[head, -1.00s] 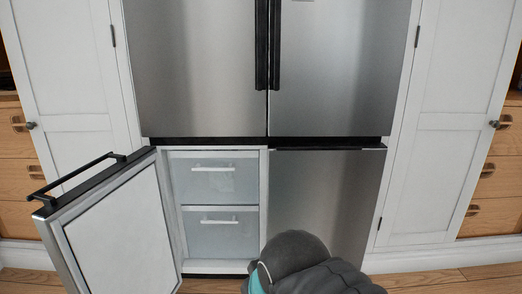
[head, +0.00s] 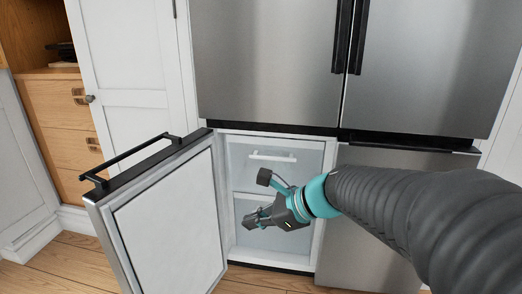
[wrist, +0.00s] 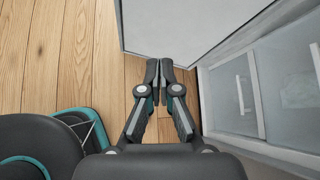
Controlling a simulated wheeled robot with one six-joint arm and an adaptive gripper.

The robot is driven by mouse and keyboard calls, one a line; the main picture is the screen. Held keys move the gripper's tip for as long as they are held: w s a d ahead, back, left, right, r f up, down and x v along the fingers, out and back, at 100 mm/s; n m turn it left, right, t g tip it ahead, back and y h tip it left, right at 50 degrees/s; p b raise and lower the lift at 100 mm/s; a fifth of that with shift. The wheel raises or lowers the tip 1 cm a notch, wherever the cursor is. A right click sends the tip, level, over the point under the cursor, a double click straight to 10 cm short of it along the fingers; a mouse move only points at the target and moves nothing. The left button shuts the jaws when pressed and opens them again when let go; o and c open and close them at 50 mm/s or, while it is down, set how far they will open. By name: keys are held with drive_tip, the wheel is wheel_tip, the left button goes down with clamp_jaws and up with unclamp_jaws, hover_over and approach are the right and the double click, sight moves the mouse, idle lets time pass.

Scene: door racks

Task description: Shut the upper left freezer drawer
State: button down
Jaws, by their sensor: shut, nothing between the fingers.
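The upper left freezer drawer (head: 265,175) has a pale, frosted front and a white bar handle, inside the lower left compartment of the steel fridge. I cannot tell if it stands out a little. The lower drawer (head: 279,238) is under it, partly hidden by my gripper. The left freezer door (head: 165,222) is swung wide open to the left, its pale inner face showing. My gripper (head: 250,220) is shut and empty, in front of the lower drawer and below the upper handle. In the wrist view the shut fingertips (wrist: 159,66) point toward the door's inner face, apart from the drawer fronts.
The door's black bar handle (head: 130,160) juts out at left. The right freezer door (head: 375,230) is closed behind my arm. The upper fridge doors (head: 265,60) are closed. White cabinets and wooden drawers (head: 62,112) stand at left. Wooden floor (head: 75,262) is free at front left.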

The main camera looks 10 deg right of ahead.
drive_tip(key=w+d+m+t+y, duration=0.2)
drive_tip(key=w+d+m+t, duration=0.15)
drive_tip(key=w+m, duration=0.85)
drive_tip(key=m+t+h+b, duration=0.1)
drive_tip(key=m+t+h, duration=0.2)
drive_tip(key=m+t, duration=0.85)
approach(273, 157)
wheel_tip(273, 157, up, 6)
drive_tip(key=s+m+g, duration=0.2)
drive_tip(key=m+g, duration=0.2)
drive_tip(key=shift+m, duration=0.25)
drive_tip(key=x, duration=0.3)
drive_tip(key=d+x, duration=0.1)
drive_tip(key=x, duration=0.7)
drive_tip(key=shift+w+d+f, duration=0.15)
drive_tip(key=shift+w+f, duration=0.1)
drive_tip(key=shift+w, duration=0.3)
drive_tip(key=shift+w+d+p, duration=0.25)
drive_tip(key=shift+w+p, duration=0.05)
drive_tip(key=shift+w, duration=0.45)
